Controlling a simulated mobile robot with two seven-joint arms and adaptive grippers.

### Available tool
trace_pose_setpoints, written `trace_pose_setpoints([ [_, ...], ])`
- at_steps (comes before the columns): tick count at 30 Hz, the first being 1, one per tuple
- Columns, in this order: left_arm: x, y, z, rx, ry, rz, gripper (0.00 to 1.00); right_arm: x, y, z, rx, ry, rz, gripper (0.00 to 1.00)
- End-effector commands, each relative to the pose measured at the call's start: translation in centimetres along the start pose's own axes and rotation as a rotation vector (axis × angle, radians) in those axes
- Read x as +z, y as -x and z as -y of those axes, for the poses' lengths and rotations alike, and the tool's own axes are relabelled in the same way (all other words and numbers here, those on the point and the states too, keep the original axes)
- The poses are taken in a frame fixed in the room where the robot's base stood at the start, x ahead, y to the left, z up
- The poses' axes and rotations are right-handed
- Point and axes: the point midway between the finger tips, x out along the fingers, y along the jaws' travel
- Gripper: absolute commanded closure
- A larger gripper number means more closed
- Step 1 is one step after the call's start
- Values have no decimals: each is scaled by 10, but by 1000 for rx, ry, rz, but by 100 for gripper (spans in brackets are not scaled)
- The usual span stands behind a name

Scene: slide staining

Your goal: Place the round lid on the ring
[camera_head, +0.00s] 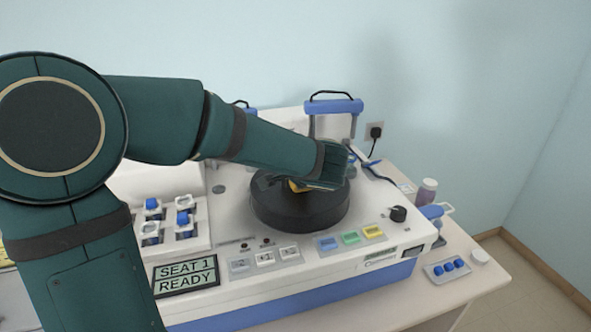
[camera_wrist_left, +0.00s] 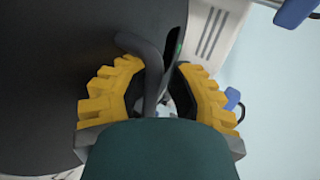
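A dark round lid (camera_head: 300,214) sits on top of the white machine in the head view. Its dark disc also fills the left of the left wrist view (camera_wrist_left: 60,60). I cannot make out a separate ring; anything under the lid is hidden. My left gripper (camera_head: 297,185) reaches down over the lid's middle, mostly covered by my wrist. In the left wrist view its yellow fingers (camera_wrist_left: 160,75) stand apart on either side of a curved dark handle (camera_wrist_left: 150,65), with a gap visible beside the handle. My right gripper is not in view.
A blue-handled holder (camera_head: 334,107) stands behind the lid. A bottle (camera_head: 427,191) and a tray with blue pieces (camera_head: 447,268) are at the right.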

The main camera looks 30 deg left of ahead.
Motion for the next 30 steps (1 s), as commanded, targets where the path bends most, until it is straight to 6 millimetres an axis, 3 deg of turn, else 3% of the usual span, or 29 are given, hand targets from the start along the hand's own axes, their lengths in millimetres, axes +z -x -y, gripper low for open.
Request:
trace_pose_setpoints([
  [8, 0, 10, -6, 12, -6, 1, 66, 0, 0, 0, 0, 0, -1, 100],
  [21, 0, 94, -2, 5, -3, -2, 66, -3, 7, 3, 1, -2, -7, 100],
  [30, 0, 119, -2, 5, -3, 1, 66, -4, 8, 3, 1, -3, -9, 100],
])
